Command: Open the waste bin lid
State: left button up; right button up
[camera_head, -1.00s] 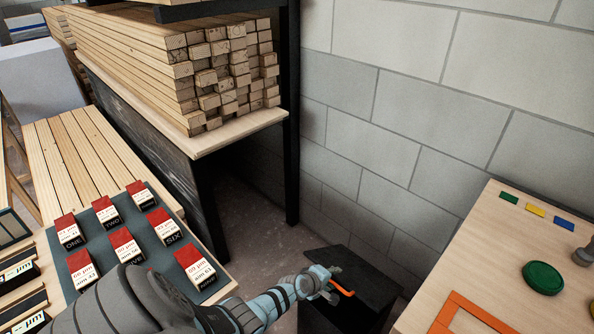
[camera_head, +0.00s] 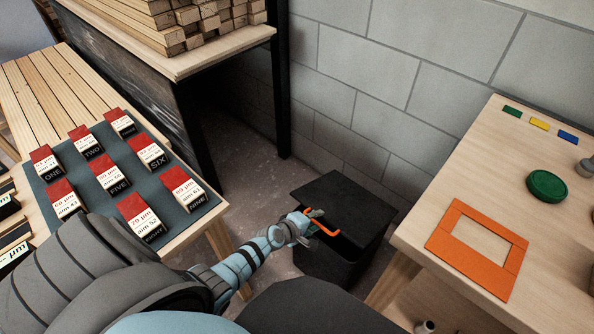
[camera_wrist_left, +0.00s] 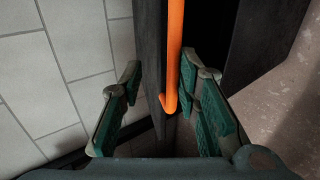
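The black waste bin (camera_head: 325,262) stands on the floor by the block wall, with its black lid (camera_head: 345,202) on top. An orange bar handle (camera_head: 322,225) is at the lid's near left edge. My left gripper (camera_head: 312,217) is at this handle. A dark band shows beside the lid there; I cannot tell whether the lid is slightly raised. My right gripper is out of view.
At right, a wooden table (camera_head: 415,225) holds an orange frame (camera_head: 450,255) and a green disc (camera_head: 546,186). At left, a bench carries a dark mat (camera_head: 205,195) with several red-and-white labelled blocks. A shelf of battens (camera_head: 195,65) stands behind. Floor (camera_head: 235,150) is clear between.

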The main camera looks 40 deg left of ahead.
pick_arm(q)
jog(key=p+v, duration=0.8)
jog(key=v, duration=0.7)
jog(key=shift+s+d+f, duration=0.1)
jog(key=shift+s+f, duration=0.05)
dwell(0.5)
